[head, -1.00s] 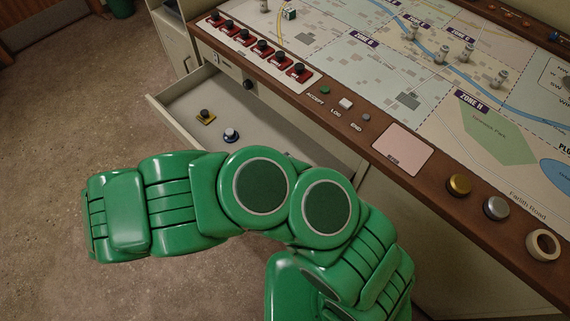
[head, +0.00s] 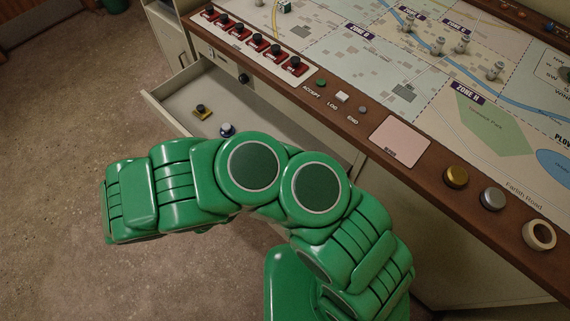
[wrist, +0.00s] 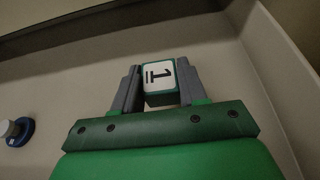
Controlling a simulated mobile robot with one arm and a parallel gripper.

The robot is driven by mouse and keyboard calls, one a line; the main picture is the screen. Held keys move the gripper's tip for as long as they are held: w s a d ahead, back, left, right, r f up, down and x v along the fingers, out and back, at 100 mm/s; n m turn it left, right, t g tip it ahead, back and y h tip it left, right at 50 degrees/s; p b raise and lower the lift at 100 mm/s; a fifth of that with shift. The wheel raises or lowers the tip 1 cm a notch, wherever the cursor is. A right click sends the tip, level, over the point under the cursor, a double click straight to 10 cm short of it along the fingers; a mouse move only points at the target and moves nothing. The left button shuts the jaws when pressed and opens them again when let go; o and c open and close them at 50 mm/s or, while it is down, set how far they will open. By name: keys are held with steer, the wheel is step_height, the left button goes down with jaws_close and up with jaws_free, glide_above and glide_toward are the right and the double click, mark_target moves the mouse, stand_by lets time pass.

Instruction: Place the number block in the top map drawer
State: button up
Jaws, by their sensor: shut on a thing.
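Behind the block is the pale inside of the open top map drawer (wrist: 75,75). The drawer also shows in the head view (head: 185,85), pulled out under the left part of the console. My green arm covers its near right part there and hides the gripper and block. I cannot tell whether the block touches the drawer floor.
A blue-and-white knobbed piece (head: 227,130) and a yellow-based one (head: 202,110) lie in the drawer; the blue one shows left of my gripper in the wrist view (wrist: 17,131). The console edge (head: 300,93) with red switches (head: 257,43) overhangs the drawer. Floor is clear at left.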

steer(key=shift+f, duration=0.5)
